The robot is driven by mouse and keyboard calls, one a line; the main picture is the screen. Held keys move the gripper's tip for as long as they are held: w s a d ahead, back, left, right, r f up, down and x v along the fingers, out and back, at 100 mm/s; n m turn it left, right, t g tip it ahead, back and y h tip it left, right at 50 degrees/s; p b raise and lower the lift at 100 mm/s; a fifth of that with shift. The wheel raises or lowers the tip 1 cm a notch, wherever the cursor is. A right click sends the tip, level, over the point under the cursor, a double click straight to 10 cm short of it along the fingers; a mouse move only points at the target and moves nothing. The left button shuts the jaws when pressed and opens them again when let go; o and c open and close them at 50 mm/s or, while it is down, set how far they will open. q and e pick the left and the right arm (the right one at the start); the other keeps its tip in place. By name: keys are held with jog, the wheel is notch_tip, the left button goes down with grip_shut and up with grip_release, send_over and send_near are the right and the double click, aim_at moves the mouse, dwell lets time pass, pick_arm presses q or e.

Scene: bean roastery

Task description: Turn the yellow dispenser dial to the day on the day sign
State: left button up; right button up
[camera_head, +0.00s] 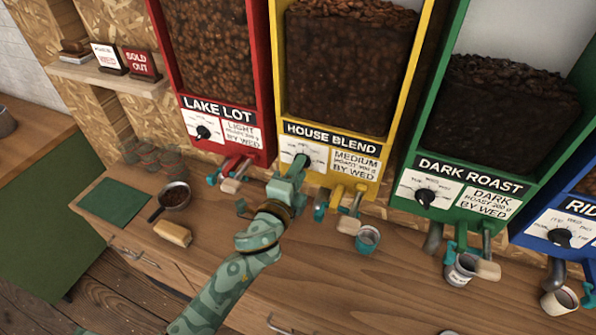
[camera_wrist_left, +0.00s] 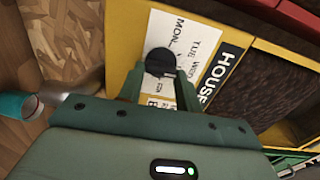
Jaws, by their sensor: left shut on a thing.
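The yellow dispenser (camera_head: 350,178), labelled HOUSE BLEND, stands in the middle of the row. Its dial plate with day marks (camera_head: 315,152) is partly covered by my left gripper (camera_head: 299,164). In the left wrist view the round black dial (camera_wrist_left: 159,62) sits at the tips of my left gripper (camera_wrist_left: 158,82), which is shut on it. MON and TUE can be read on the plate; I cannot tell where the pointer stands. A small white sign (camera_head: 107,57) with red print stands on the wall shelf; its text is too small to read. My right gripper is not in view.
Red (camera_head: 232,169), green (camera_head: 470,178) and blue (camera_head: 567,222) dispensers flank the yellow one. Cups, a scoop (camera_head: 173,196) and a wrapped tan block (camera_head: 173,233) lie on the wooden counter (camera_head: 320,270). A teal cup (camera_head: 367,240) stands below the yellow dispenser's spout.

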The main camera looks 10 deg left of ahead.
pick_arm(q)
jog(key=shift+f, duration=0.1)
dwell(0.4)
jog(key=o, duration=1)
jog(key=s+a+b, duration=0.1)
jog(key=s, duration=0.4)
jog(key=s+a+b, duration=0.1)
jog(key=s, duration=0.4)
jog(key=s+a+b, duration=0.1)
jog(key=s, duration=0.5)
